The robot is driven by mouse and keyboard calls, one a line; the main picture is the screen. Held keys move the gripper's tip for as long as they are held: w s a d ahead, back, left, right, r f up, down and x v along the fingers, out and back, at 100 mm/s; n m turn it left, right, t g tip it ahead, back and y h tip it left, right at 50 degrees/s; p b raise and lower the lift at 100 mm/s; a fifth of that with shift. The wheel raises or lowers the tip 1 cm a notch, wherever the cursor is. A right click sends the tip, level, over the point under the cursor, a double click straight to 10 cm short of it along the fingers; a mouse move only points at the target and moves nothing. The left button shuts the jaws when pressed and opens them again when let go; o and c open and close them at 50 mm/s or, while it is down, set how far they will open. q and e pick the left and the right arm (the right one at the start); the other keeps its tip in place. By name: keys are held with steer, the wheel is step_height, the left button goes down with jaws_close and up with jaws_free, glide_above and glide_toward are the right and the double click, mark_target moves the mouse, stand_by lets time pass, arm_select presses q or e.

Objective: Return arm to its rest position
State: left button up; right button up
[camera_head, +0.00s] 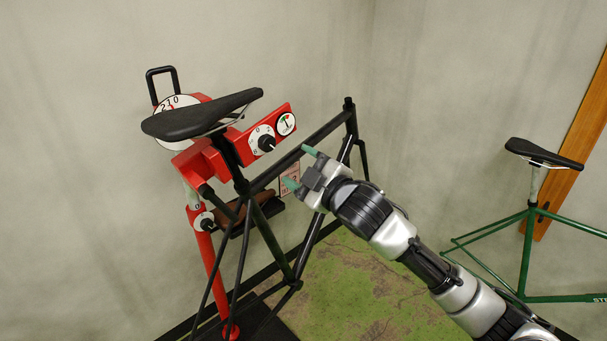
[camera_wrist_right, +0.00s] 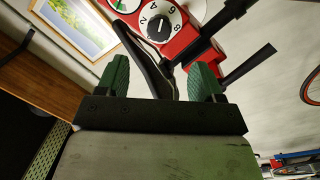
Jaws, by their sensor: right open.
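My right arm (camera_head: 415,258) comes in from the lower right in the head view. Its right gripper (camera_head: 300,168) is open, with green fingertips apart, near the black bike frame (camera_head: 328,129). In the wrist view the right gripper (camera_wrist_right: 160,82) also shows its two green fingers spread, with nothing held between them. Whether it touches the frame cannot be told. My left gripper is not in view.
A red repair stand (camera_head: 211,270) with dials holds the black frame and its saddle (camera_head: 200,116). A green bike frame (camera_head: 523,255) stands at right. A green mat (camera_head: 350,295) covers the floor. A white dial (camera_wrist_right: 158,24) shows in the wrist view.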

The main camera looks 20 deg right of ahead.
steer(key=shift+s, duration=0.3)
